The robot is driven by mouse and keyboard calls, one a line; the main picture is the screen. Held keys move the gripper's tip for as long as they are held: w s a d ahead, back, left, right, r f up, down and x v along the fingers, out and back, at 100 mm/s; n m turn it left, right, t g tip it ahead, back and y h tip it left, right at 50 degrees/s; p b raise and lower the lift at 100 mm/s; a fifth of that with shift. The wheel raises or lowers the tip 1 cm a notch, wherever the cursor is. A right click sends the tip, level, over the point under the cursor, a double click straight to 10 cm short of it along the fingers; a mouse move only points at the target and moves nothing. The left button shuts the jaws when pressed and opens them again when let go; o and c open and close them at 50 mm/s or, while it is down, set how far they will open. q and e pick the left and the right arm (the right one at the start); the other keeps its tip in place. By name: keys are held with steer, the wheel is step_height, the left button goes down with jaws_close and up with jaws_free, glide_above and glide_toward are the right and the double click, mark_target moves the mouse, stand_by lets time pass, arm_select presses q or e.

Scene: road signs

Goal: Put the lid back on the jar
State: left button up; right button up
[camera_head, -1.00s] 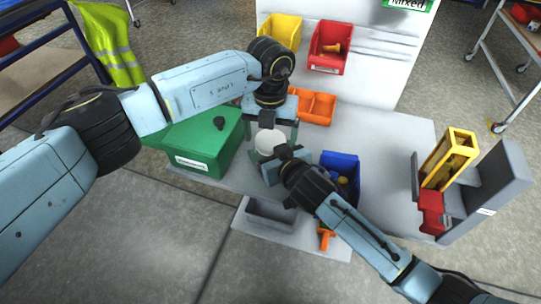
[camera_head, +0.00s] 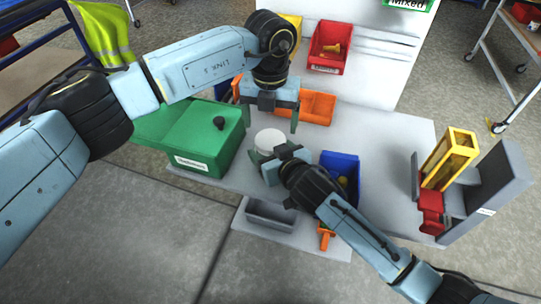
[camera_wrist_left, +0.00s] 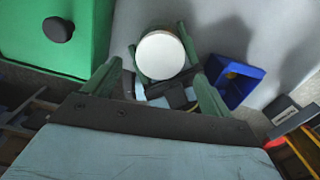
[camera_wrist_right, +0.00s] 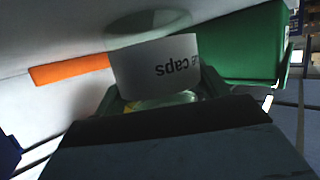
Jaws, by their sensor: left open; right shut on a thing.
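The jar (camera_wrist_right: 155,62) has a white band lettered "caps", upside down in the right wrist view, and clear greenish parts. Its round white lid (camera_head: 269,139) covers its top in the head view; it is also a white disc in the left wrist view (camera_wrist_left: 162,55). I cannot tell how firmly it is seated. My right gripper (camera_head: 272,156) is shut on the jar from the front right. My left gripper (camera_head: 267,124) is open and empty, above and slightly behind the lid, apart from it.
A green box (camera_head: 202,137) with a dark knob stands left of the jar. A blue bin (camera_head: 340,163) is at its right and an orange bin (camera_head: 319,104) behind. A grey tray (camera_head: 270,216) lies in front.

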mark_target(270, 139)
arm_select(q)
steer(key=shift+r+n, duration=1.6)
steer(key=shift+r, duration=0.1)
step_height(270, 139, down, 8)
steer(key=shift+f, duration=0.1)
steer(key=c, duration=1)
steer(key=m, duration=0.3)
